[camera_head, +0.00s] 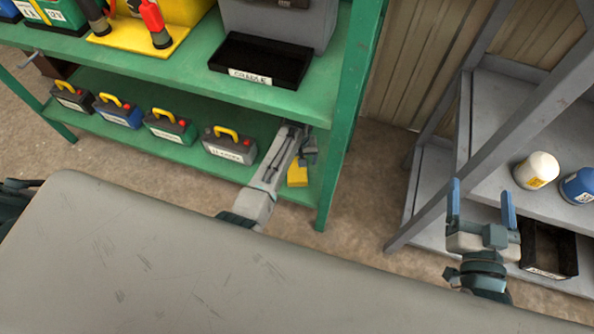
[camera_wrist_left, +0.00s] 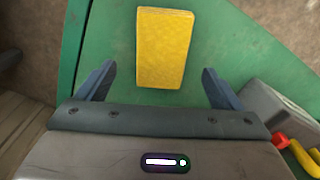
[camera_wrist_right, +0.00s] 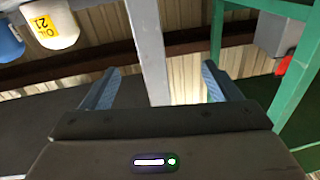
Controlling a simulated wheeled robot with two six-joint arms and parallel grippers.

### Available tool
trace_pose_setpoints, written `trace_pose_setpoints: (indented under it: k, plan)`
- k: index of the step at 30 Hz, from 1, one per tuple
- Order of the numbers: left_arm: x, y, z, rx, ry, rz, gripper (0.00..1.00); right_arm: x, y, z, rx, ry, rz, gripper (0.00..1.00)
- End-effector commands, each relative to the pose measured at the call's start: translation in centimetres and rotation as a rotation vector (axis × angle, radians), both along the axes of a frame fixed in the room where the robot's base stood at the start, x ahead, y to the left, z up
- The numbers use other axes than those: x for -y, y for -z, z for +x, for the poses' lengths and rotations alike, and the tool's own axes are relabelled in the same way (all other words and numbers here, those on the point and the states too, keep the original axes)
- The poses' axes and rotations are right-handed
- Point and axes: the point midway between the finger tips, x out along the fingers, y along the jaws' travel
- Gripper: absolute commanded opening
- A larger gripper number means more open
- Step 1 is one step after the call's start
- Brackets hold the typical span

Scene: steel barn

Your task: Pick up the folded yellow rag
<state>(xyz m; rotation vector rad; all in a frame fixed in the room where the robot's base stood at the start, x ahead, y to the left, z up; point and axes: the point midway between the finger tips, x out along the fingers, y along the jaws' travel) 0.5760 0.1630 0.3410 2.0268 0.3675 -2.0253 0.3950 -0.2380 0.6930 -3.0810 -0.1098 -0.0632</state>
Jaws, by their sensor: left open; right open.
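The folded yellow rag (camera_head: 298,174) lies on the lower green shelf, near its right end. In the left wrist view the rag (camera_wrist_left: 164,48) is a flat yellow rectangle, lying ahead of and between the open fingers of my left gripper (camera_wrist_left: 160,85). The fingers do not touch it. In the head view my left gripper (camera_head: 304,152) is at the shelf just above the rag, and its arm hides part of the shelf. My right gripper (camera_head: 481,208) is open and empty, pointing up in front of the grey rack at the right.
Several batteries with yellow handles, such as the grey one (camera_head: 229,146), stand left of the rag. A green post (camera_head: 345,130) rises to its right. A black tray (camera_head: 262,60) sits on the shelf above. The grey rack holds white (camera_head: 536,170) and blue (camera_head: 579,186) containers.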

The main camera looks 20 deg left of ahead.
Motion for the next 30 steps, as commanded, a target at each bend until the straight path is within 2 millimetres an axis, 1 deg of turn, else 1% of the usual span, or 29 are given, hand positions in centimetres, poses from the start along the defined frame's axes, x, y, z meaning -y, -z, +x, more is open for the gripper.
trace_pose_setpoints:
  k: [2, 7, 12, 15, 19, 26, 27, 29, 30]
  plan:
    - [-0.1, 0.8, -0.1, -0.001, 0.0, 0.001, 0.87, 0.1, -1.1, 0.3, 0.069, 0.003, -0.004, 0.83]
    - [-0.2, 2.4, -0.2, -0.001, 0.0, 0.001, 0.87, 0.3, -4.7, 0.6, 0.268, 0.011, -0.017, 0.83]
    - [-0.2, 3.9, -0.2, -0.002, 0.0, 0.0, 0.87, 0.3, -8.1, 0.1, 0.457, 0.015, -0.027, 0.83]
    - [-0.2, 4.4, -0.2, -0.001, 0.0, 0.0, 0.87, 0.3, -9.4, -0.3, 0.539, 0.016, -0.033, 0.83]
    - [-0.2, 4.8, -0.2, -0.001, 0.0, 0.0, 0.87, 0.3, -10.4, -0.7, 0.597, 0.018, -0.037, 0.83]
    - [-0.2, 4.8, -0.2, -0.001, 0.0, 0.0, 0.87, 0.3, -10.6, -0.8, 0.607, 0.018, -0.037, 0.83]
    - [-0.2, 4.8, -0.2, -0.001, 0.0, 0.0, 0.85, 0.3, -10.6, -0.8, 0.607, 0.018, -0.037, 0.83]
    - [-0.2, 4.8, -0.2, -0.001, 0.0, 0.0, 0.74, 0.3, -10.6, -0.8, 0.606, 0.017, -0.037, 0.83]
    - [-0.2, 4.8, -0.2, -0.001, 0.0, 0.0, 0.66, 0.3, -10.6, -0.8, 0.606, 0.017, -0.037, 0.83]
